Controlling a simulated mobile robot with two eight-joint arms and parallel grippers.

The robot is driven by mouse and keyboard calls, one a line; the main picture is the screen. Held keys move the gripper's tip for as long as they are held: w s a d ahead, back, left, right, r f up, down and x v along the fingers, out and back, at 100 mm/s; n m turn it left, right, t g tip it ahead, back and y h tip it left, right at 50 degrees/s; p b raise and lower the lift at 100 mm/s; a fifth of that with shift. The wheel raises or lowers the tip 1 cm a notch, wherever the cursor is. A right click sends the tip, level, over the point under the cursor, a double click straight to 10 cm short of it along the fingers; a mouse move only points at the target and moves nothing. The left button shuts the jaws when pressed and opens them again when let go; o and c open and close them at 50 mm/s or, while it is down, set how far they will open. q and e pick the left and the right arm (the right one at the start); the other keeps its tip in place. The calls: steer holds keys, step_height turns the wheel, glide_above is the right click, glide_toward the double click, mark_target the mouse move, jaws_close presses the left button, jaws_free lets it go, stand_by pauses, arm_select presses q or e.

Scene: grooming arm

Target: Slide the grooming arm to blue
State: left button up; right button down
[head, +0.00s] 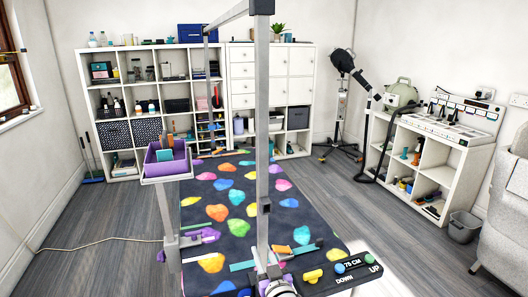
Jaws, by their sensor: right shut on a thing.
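The grooming arm's tall grey post (262,130) rises from the near edge of the table, with its top bar running back and to the left. A second, thinner post stands farther back under the bar. My right gripper (272,279) is at the bottom of the picture, at the foot of the near post. It is shut on the grooming arm's clamp, but the purple and white parts overlap there, so the exact hold is unclear. Teal (243,265) and orange (282,250) strips lie beside the foot. A blue round mark (340,268) is to the right. My left gripper is not in view.
The dark table mat (240,185) has coloured paw-like spots. A purple tray (166,160) stands at left. Shelves and a dryer stand behind.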

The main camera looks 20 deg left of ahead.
steer(key=shift+f, duration=0.1)
step_height(320, 180, down, 4)
steer(key=b, duration=0.2)
steer(key=shift+r+b, duration=0.25)
steer(key=shift+b, duration=0.05)
stand_by(0.5)
steer(key=c, duration=0.5)
jaws_free()
steer(key=shift+c, duration=0.2)
steer(key=b+v, duration=0.1)
steer(key=v, duration=0.7)
